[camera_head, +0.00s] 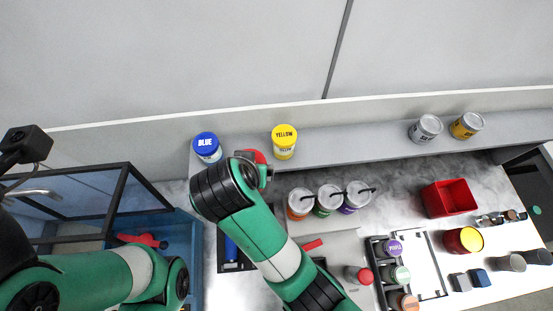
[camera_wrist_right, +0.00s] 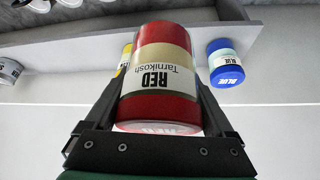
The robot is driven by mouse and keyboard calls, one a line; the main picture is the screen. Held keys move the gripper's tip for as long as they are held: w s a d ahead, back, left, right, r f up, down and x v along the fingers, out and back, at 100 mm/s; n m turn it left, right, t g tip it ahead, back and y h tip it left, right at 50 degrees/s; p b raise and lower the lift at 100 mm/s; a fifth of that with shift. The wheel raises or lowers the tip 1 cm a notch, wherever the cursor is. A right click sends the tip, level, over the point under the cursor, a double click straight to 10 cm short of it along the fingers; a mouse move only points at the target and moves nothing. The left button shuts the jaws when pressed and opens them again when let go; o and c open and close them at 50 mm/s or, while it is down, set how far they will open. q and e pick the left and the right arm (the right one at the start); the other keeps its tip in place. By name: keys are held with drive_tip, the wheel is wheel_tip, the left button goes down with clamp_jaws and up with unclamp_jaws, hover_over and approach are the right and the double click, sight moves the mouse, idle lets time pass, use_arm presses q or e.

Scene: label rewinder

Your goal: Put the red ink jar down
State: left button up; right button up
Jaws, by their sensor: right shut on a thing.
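The red ink jar (camera_wrist_right: 158,80), red with a cream band reading "RED", is held between the two fingers of my right gripper (camera_wrist_right: 158,108) in the right wrist view. In the head view a red part of it (camera_head: 257,157) shows beside my right wrist; the rest is hidden by my arm. It is near the ledge (camera_head: 350,143), between the blue jar (camera_head: 207,147) and the yellow jar (camera_head: 284,141). I cannot tell whether it touches the ledge. My left arm shows at lower left, but its gripper is not in view.
On the ledge further right stand a grey-lidded jar (camera_head: 426,128) and a yellow-banded jar (camera_head: 467,125). A dark-framed blue box (camera_head: 127,190) is on the left. The ledge between yellow and grey jars is clear.

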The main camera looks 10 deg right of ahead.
idle(0.3)
drive_tip(key=shift+w, duration=0.1)
drive_tip(key=s+d+f+m, duration=0.1)
drive_tip(key=s+d+f, duration=0.2)
drive_tip(key=d+f, duration=0.2)
drive_tip(key=s+d+f+m+h, duration=0.1)
drive_tip(key=s+d+f, duration=0.3)
drive_tip(key=d, duration=0.5)
drive_tip(key=s+d+f+m, duration=0.1)
drive_tip(key=s+d+f, duration=0.2)
drive_tip(key=d+f, duration=0.2)
drive_tip(key=d, duration=0.3)
drive_tip(key=shift+s+f+g+h, duration=0.3)
drive_tip(key=shift+h, duration=0.1)
drive_tip(key=shift+m, duration=0.4)
